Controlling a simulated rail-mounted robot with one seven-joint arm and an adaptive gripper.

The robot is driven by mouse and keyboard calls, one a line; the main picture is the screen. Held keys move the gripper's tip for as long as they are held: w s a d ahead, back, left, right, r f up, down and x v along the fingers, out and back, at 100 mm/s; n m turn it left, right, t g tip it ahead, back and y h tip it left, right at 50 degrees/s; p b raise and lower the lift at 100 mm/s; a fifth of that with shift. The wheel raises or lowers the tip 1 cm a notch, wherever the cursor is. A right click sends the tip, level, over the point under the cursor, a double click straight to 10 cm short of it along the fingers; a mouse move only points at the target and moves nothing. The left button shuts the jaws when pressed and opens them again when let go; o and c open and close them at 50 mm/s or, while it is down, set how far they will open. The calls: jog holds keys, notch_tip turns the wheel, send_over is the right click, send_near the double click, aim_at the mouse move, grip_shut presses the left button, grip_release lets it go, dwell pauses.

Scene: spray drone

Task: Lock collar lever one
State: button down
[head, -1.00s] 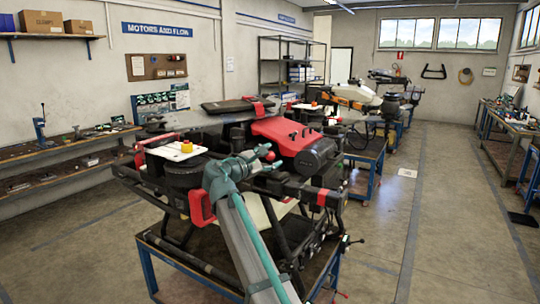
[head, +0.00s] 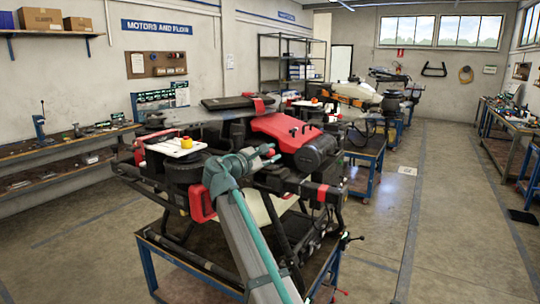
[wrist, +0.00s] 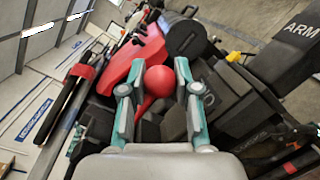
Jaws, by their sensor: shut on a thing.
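The drone (head: 290,135) sits on a blue-legged stand, with a red and black body. A lever with a round red knob (wrist: 159,81) stands up beside the red cover; its red stem shows below the knob in the wrist view. I take it to be collar lever one. My gripper (wrist: 157,92) has its two teal-and-grey fingers on either side of the knob and is shut on it. In the head view my gripper (head: 264,155) reaches to the drone's near side, and the knob is small there. The collar and the lever's base are hidden behind my fingers.
Black tubes and red clamps crowd around my gripper. A second drone (head: 355,92) stands behind.

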jog(key=shift+f+m+b, duration=0.55)
jog(key=shift+m+b, duration=0.05)
jog(key=c, duration=0.8)
grip_release()
jog(key=shift+s, duration=0.1)
jog(key=v, duration=1.2)
jog(key=shift+r, duration=0.1)
